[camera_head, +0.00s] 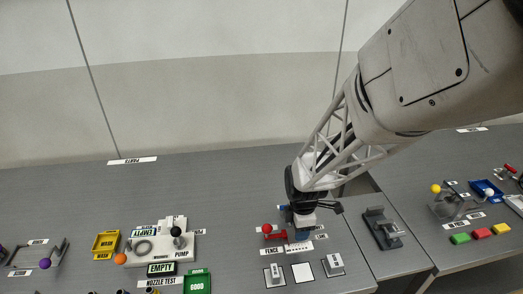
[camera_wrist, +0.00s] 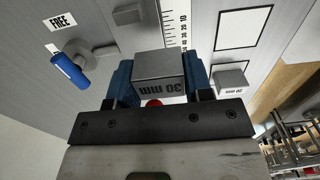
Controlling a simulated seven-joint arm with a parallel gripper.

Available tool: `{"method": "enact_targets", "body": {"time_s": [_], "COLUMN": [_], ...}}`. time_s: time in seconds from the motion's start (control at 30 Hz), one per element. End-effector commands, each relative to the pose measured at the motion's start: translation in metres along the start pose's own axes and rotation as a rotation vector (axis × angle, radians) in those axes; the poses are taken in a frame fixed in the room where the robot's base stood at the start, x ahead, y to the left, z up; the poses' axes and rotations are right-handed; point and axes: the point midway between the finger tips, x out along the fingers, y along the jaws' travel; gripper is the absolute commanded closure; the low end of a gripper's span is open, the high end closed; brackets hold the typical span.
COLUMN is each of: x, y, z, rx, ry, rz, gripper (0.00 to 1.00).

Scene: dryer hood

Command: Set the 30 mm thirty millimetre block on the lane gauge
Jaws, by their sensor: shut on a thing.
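The grey block marked "30 mm" (camera_wrist: 158,68) sits between the blue fingers of my gripper (camera_wrist: 160,78) in the wrist view, one finger on each side. My gripper is shut on it. In the head view my gripper (camera_head: 302,226) is low over the fence station, beside a red-knobbed red part (camera_head: 270,231). The block cannot be made out there. A white strip with ruler marks (camera_wrist: 176,24), perhaps part of the lane gauge, runs just beyond the block in the wrist view. Whether the block touches anything beneath is hidden.
A grey block (camera_wrist: 232,80) rests on an outlined white pad, beside an empty pad (camera_wrist: 243,28). A blue-handled lever (camera_wrist: 69,70) lies near a "FREE" label. Another grey piece (camera_wrist: 127,14) is beyond the held block. A dark fixture (camera_head: 381,227) stands to the right.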

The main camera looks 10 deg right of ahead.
Motion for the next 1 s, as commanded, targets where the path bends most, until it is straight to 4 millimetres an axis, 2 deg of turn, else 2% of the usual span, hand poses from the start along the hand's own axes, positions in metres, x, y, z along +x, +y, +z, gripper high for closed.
{"method": "enact_targets", "body": {"time_s": [0.1,0.23,0.67,1.0], "x": [0.002,0.003,0.003,0.032], "y": [0.014,0.023,0.026,0.026], "z": [0.000,0.001,0.001,0.001], "rx": [0.000,0.000,0.000,0.000], "ry": [0.000,0.000,0.000,0.000], "rz": [-0.001,-0.001,-0.001,-0.002], "gripper": [0.80,0.80,0.80,0.80]}}
